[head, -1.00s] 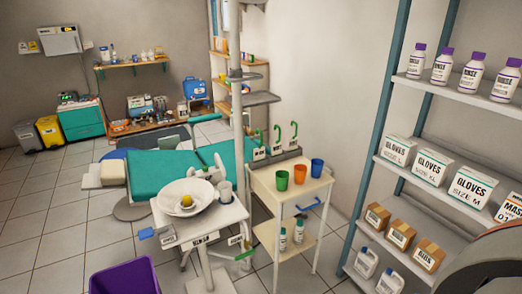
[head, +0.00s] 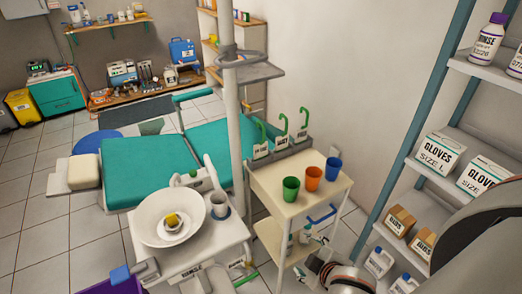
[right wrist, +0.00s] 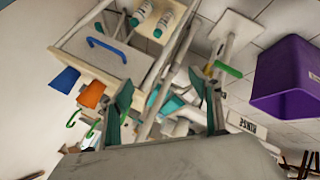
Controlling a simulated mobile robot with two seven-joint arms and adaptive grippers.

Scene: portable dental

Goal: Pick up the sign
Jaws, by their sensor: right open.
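I cannot tell for certain which thing is the sign. Small white lettered cards with green hooks stand in a grey rack at the cart's back; one is the left hooked card (head: 260,151), another the right hooked card (head: 302,137). My left gripper is not in view.
The cart (head: 265,187) holds green, orange and blue cups, with bottles below. The stand carries a white bowl (head: 160,222) and a mug. A pole (head: 234,110) rises behind. Shelves (head: 412,150) with glove boxes stand at right. A purple bin (right wrist: 285,80) is on the floor.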

